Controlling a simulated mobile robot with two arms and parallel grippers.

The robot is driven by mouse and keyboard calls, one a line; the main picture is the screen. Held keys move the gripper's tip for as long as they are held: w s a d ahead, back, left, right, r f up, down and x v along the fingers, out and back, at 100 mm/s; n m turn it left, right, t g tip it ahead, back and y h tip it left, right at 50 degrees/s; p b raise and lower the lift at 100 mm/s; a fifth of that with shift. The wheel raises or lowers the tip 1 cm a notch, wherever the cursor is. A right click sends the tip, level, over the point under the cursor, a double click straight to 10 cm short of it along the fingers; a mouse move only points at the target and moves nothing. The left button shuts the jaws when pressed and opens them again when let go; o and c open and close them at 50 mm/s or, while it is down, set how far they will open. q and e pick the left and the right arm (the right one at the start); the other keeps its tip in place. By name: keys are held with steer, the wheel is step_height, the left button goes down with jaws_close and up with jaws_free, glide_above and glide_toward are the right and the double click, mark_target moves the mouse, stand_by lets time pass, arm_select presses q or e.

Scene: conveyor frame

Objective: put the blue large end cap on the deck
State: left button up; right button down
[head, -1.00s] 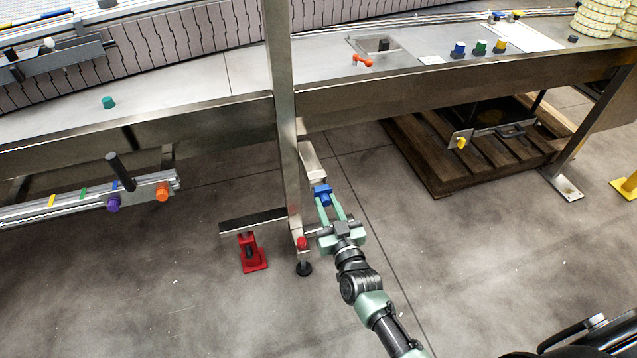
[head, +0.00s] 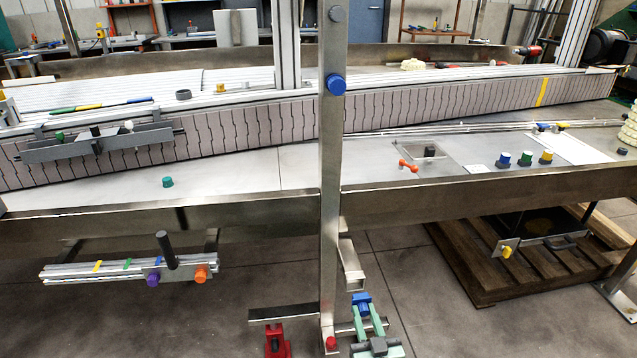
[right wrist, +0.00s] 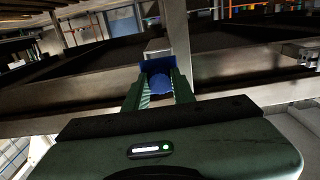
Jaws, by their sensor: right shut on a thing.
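The blue large end cap (head: 361,304) is between the two green fingers of my right gripper (head: 370,322), which is shut on it. It is right of the steel post and below the deck's front edge. In the right wrist view, the blue cap (right wrist: 161,80) shows between the fingertips (right wrist: 158,88), partly hidden by them. The deck (head: 240,172) is the flat steel surface behind the front beam, with clear stretches on both sides of the post. My left gripper is not in view.
The upright steel post (head: 331,190) carries a blue knob (head: 336,85). The front beam (head: 450,197) and a short steel channel (head: 350,265) lie close to my right gripper. A teal cap (head: 167,182) and an orange handle (head: 408,165) sit on the deck.

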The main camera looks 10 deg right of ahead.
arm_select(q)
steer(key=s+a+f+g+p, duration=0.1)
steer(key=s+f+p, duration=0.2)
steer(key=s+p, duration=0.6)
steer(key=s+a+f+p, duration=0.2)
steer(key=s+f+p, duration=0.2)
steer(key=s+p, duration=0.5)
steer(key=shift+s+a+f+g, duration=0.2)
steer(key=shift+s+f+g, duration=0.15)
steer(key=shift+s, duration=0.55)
arm_select(e)
steer(key=s+r, duration=0.6)
steer(key=r, duration=0.6)
steer(key=s+d+r, duration=0.1)
steer(key=s+r, duration=0.5)
steer(key=r, duration=0.6)
steer(key=s+r, duration=0.7)
steer(key=r, duration=0.6)
steer(key=shift+d+h, duration=0.3)
steer(key=shift+d, duration=0.1)
steer(key=w+a+r+n+g+y, duration=0.2)
steer(key=w+a+n+g+y, duration=0.2)
steer(key=a+y, duration=0.4)
steer(key=w+a+r+n+g+y, duration=0.3)
steer(key=a+n+g+y, duration=0.2)
steer(key=a+n+y, duration=0.3)
steer(key=shift+w+a+g, duration=0.4)
steer(key=shift+a, duration=0.05)
